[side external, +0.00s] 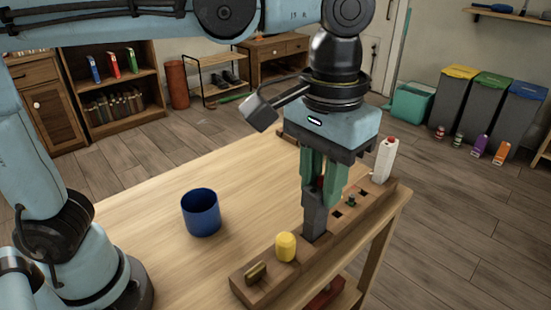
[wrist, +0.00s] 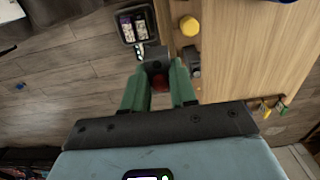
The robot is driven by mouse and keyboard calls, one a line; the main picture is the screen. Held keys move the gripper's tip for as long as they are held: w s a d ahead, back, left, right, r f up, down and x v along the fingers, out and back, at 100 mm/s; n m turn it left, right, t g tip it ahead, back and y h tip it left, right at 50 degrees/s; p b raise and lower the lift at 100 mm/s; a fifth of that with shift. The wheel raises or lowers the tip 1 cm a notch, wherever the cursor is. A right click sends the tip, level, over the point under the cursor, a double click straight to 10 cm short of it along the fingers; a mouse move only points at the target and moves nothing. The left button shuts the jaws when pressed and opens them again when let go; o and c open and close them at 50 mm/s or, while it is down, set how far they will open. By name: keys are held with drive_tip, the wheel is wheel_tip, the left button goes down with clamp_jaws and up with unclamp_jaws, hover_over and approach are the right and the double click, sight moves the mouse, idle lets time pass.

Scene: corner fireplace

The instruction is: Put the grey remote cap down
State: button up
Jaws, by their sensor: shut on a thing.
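My gripper (side external: 322,192) has its green fingers closed on a dark grey blocky piece, which looks like the grey remote cap (side external: 314,218). The cap hangs upright below the fingertips, over the middle of a long wooden holder (side external: 262,290) on the table's edge. Its lower end meets the holder in the side view; I cannot tell whether it touches or sits in a slot. In the wrist view the cap (wrist: 156,54) shows just beyond the fingertips (wrist: 160,68). Something red (wrist: 159,84) shows between the fingers.
The holder carries a yellow peg (side external: 286,247), a brass-coloured piece (side external: 256,272), a small dark green piece (side external: 351,201) and a white bottle-like piece (side external: 385,160), with empty square holes between. A blue cup (side external: 201,213) stands on the table (side external: 150,205). The tabletop around the cup is clear.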

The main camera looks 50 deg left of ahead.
sight(321, 191)
drive_tip(key=shift+s+d+r, duration=0.35)
drive_tip(key=shift+s+r, duration=0.05)
drive_tip(key=shift+r, duration=0.15)
wheel_tip(321, 191, up, 5)
drive_tip(key=shift+f, duration=0.15)
drive_tip(key=w+a, duration=1.3)
drive_tip(key=a, duration=0.1)
wheel_tip(321, 191, down, 17)
drive_tip(key=w+a+f, duration=0.1)
drive_tip(key=a+f, duration=0.1)
drive_tip(key=a, duration=0.1)
drive_tip(key=w+a+f, duration=0.2)
drive_tip(key=a, duration=0.1)
drive_tip(key=w+a+f, duration=0.2)
drive_tip(key=a, duration=0.1)
drive_tip(key=shift+a+f, duration=0.4)
drive_tip(key=shift+w+a+f, duration=0.1)
drive_tip(key=shift+f, duration=2)
